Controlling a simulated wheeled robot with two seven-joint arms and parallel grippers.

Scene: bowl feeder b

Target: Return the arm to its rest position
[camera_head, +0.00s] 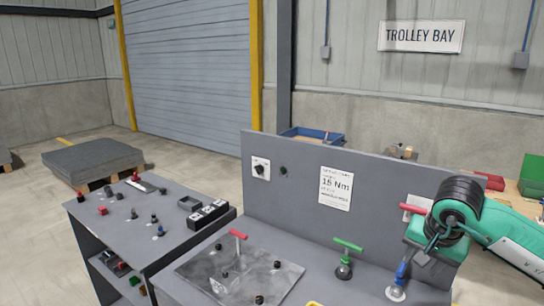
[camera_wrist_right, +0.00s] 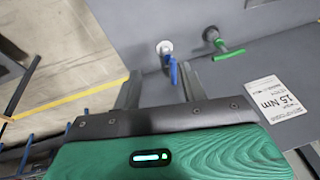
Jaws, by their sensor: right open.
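My right arm comes in from the right in the head view, its green and black wrist beside the grey upright panel (camera_head: 300,190). My right gripper (camera_wrist_right: 160,82) is open in the right wrist view, with its two grey fingers apart and nothing gripped. A blue-handled valve (camera_head: 400,272) stands on the bench just below the wrist; its blue handle (camera_wrist_right: 173,72) shows near the fingertips, apparently not clamped. A green T-handle (camera_head: 348,245) stands left of it, also seen in the wrist view (camera_wrist_right: 230,53). My left gripper is not in view.
A red T-handle (camera_head: 238,235) stands on a metal plate (camera_head: 215,270) on the bench. A lower table (camera_head: 130,235) at left carries several small parts. A "15 Nm" sheet (camera_head: 335,188) is on the panel. A blue tray (camera_head: 312,135) stands behind it. Open floor lies at left.

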